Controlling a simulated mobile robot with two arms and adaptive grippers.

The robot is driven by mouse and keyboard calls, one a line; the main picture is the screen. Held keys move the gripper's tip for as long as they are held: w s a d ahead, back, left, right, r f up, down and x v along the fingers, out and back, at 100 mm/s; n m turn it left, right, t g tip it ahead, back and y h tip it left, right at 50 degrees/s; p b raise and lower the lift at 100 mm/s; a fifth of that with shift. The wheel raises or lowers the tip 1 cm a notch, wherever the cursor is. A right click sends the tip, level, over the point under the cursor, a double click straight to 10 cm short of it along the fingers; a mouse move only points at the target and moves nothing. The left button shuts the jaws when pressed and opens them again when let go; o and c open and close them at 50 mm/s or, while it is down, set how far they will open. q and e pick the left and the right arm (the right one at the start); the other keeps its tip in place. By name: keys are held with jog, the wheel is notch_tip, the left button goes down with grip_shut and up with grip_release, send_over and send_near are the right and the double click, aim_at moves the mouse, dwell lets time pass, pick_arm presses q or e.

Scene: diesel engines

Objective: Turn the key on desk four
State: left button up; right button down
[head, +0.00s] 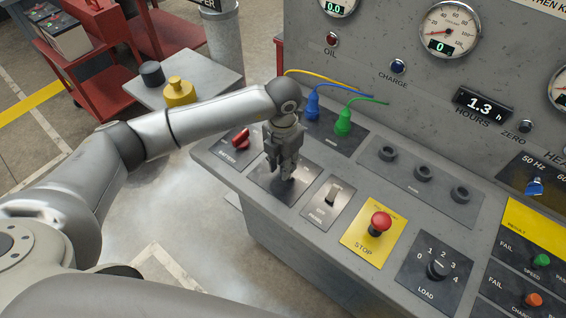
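My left gripper (284,174) reaches down from its wrist onto a dark square plate (260,184) on the grey desk (222,166). Its fingers are close together over the middle of that plate. Any key there is hidden by the fingers, and I cannot tell whether they are shut on it. The plate lies between a red-handled switch (241,138) at its left and a rocker switch plate (328,203) at its right. My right gripper is not in view.
A red STOP button (380,223) and a LOAD dial (438,268) are further right on the desk. Blue (312,106) and green (343,123) plugs with cables stand behind the gripper. A gauge panel (363,48) rises behind. Red carts (160,32) stand at the back left.

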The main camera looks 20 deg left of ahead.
pick_arm(q)
jog(key=shift+r, duration=0.1)
notch_tip(320, 180, up, 12)
dwell(0.6)
dwell(0.4)
